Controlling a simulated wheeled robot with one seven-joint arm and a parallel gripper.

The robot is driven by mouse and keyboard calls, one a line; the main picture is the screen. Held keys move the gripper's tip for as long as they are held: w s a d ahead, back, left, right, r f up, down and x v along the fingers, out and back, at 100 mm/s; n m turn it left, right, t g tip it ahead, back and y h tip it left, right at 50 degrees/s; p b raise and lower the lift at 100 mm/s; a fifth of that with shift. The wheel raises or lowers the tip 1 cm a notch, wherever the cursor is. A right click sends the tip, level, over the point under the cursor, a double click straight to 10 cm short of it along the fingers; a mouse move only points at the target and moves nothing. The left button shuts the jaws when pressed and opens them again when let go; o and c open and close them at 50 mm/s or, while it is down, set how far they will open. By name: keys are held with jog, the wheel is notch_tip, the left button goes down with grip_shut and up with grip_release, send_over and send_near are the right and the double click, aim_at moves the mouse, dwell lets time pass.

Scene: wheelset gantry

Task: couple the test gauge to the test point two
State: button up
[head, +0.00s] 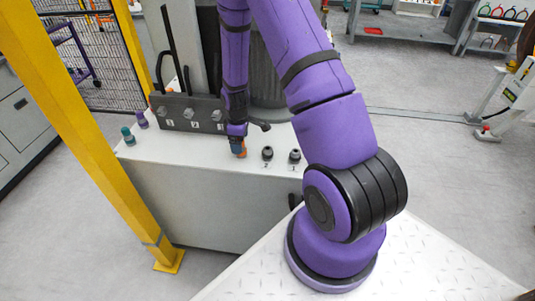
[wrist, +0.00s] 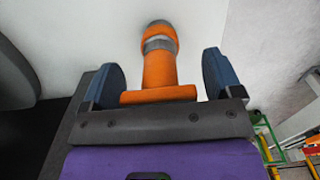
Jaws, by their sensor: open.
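My gripper (wrist: 162,84) is open around an orange fitting with a grey band (wrist: 160,70). There is a gap between the fitting and each blue finger. I cannot tell whether the fitting is the test gauge.
A teal fitting (head: 128,136) and a purple fitting (head: 142,120) stand at the left end of the cabinet top (head: 185,160). A dark valve block (head: 185,113) with numbered knobs stands behind. A yellow post (head: 95,120) rises at the cabinet's left.

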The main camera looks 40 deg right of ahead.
dwell(0.8)
jog(key=c, duration=1.2)
jog(key=shift+r, duration=2.9)
jog(key=shift+r, duration=0.1)
